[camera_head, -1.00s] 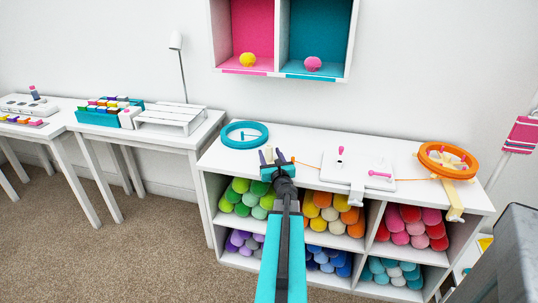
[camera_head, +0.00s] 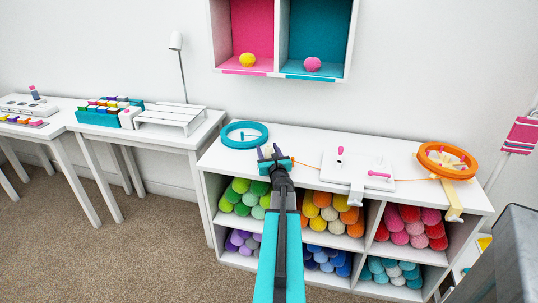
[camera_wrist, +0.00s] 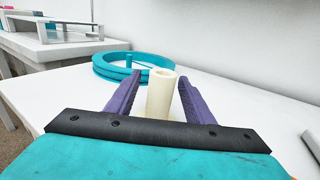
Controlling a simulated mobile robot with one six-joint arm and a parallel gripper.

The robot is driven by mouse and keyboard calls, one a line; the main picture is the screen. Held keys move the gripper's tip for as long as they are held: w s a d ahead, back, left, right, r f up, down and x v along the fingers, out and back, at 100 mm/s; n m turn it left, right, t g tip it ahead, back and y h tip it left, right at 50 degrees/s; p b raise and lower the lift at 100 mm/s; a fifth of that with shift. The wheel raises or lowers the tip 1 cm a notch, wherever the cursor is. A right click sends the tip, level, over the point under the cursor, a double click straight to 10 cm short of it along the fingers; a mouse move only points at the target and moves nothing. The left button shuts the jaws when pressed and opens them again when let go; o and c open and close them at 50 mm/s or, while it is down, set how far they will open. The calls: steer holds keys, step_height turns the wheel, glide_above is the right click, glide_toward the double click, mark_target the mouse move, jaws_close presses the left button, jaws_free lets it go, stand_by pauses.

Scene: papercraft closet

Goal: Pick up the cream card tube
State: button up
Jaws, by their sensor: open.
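The cream card tube (camera_wrist: 161,96) stands upright on the white shelf top in the wrist view, its hollow end up. My gripper (camera_wrist: 158,98) is open, with one purple finger on each side of the tube. The tube appears nearer the right finger, and I cannot tell whether it touches. In the head view my gripper (camera_head: 270,152) is over the left part of the shelf top, and I cannot make out the tube there.
A teal ring (camera_head: 244,135) lies just behind my gripper. A white board with pink pegs (camera_head: 358,171) and an orange ring (camera_head: 447,160) stand to the right, with an orange line running along the top. Rolled coloured pieces fill the cubbies below.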

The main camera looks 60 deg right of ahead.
steer(key=shift+x, duration=0.8)
steer(key=c, duration=1.1)
steer(key=shift+r, duration=0.7)
step_height(320, 180, up, 2)
steer(key=shift+r, duration=0.1)
steer(key=v, duration=0.7)
steer(key=r+v, duration=0.1)
steer(key=v, duration=0.3)
steer(key=shift+s+d+r, duration=0.1)
steer(key=shift+s+d, duration=0.1)
steer(key=shift+s, duration=0.05)
steer(key=shift+s+p, duration=0.1)
steer(key=shift+p, duration=0.55)
